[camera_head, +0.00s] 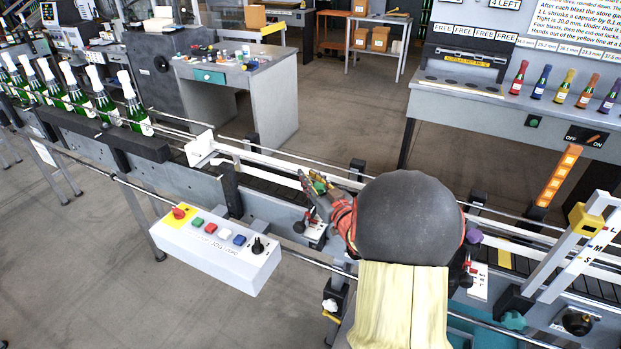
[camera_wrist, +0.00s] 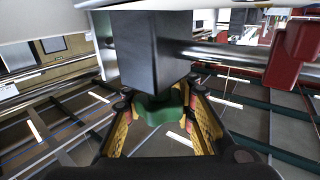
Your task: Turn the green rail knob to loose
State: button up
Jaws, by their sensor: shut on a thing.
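The green rail knob (camera_wrist: 160,108) shows in the wrist view under a dark square block (camera_wrist: 150,50) on a metal rod. My gripper (camera_wrist: 162,118) has its yellow-padded fingers on both sides of the knob and is shut on it. In the head view my gripper (camera_head: 317,190) is at the conveyor's near rail, with a bit of green between its fingers. My arm covers much of that area, and the knob's loose or tight setting cannot be read.
A white control box (camera_head: 216,248) with coloured buttons hangs in front of the conveyor, left of my gripper. Several green bottles (camera_head: 104,104) stand on the line at upper left.

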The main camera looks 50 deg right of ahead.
aim_at(323, 190)
grip_shut()
jog(key=n+y, duration=0.1)
jog(key=y, duration=0.1)
jog(key=a+n+t+y+p, duration=0.1)
jog(key=n+y, duration=0.1)
jog(key=y, duration=0.1)
jog(key=shift+w+p, duration=0.15)
jog(key=shift+p, duration=0.15)
jog(key=shift+a, duration=0.1)
jog(key=o, duration=1.1)
grip_release()
jog(key=s, duration=0.8)
jog(key=s+a, duration=0.1)
jog(key=s, duration=0.3)
